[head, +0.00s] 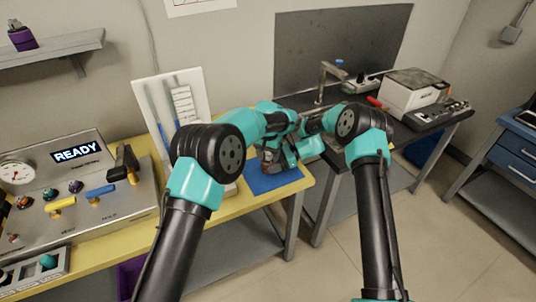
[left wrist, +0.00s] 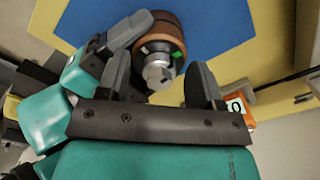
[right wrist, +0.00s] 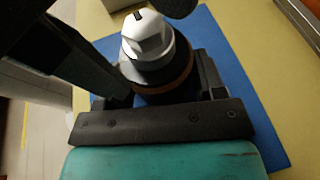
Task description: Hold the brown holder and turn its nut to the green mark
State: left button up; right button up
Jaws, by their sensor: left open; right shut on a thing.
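The brown holder (left wrist: 160,27) stands on a blue mat (right wrist: 238,105) and also shows in the right wrist view (right wrist: 172,84). Its silver nut (left wrist: 158,72) faces the left wrist camera; in the right wrist view the nut (right wrist: 146,38) has a dark line on top. The green mark (left wrist: 177,54) is on the dark collar beside the nut. My left gripper (left wrist: 162,78) is open, its fingers on either side of the nut with visible gaps. My right gripper (right wrist: 160,85) is shut on the holder's body, a finger on each side. In the head view the arms mostly hide the holder.
An orange numbered block (left wrist: 238,106) lies near my left gripper. The yellow bench (head: 235,205) carries a control panel reading READY (head: 76,152) at left and a white board (head: 172,105) behind. A dark bench with a white box (head: 411,88) stands at right.

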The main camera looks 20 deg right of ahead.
aim_at(268, 154)
pick_arm(q)
jog(key=c, duration=0.9)
jog(key=shift+m, duration=0.3)
jog(key=shift+m, duration=0.3)
jog(key=o, duration=0.9)
jog(key=shift+r, duration=0.15)
notch_tip(268, 154, up, 12)
